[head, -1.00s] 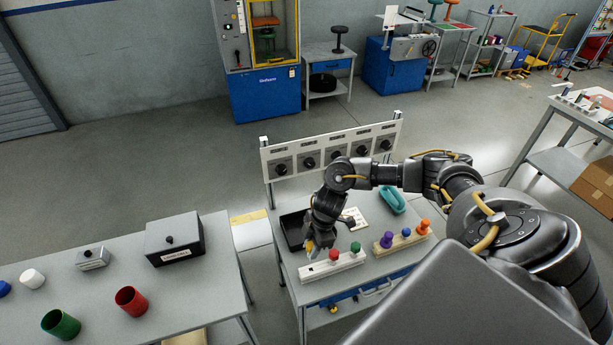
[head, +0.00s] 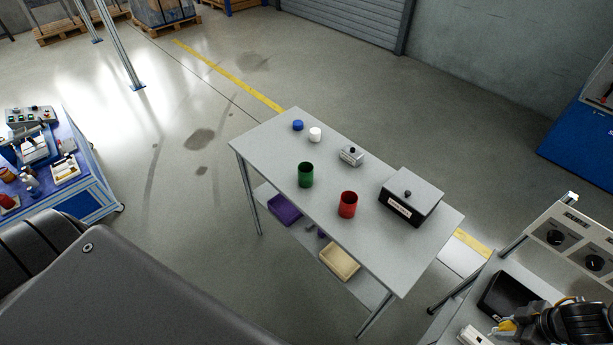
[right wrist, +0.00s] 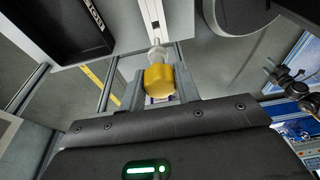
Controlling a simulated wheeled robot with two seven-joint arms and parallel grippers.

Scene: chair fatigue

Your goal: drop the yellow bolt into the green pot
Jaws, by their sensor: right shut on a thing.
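The yellow bolt (right wrist: 158,80) is between the fingers of my right gripper (right wrist: 157,88) in the right wrist view, with its yellow head facing the camera and a pale part beyond it. In the head view my right gripper (head: 502,329) is at the lower right, above the bench beside the dial panel, and a bit of the yellow bolt (head: 507,326) shows there. The green pot (head: 305,175) stands upright and open on the grey table, well to the left of this gripper. My left gripper is not in view.
A red pot (head: 348,204) stands right of the green one. The dial panel (head: 575,243) rises behind the bench.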

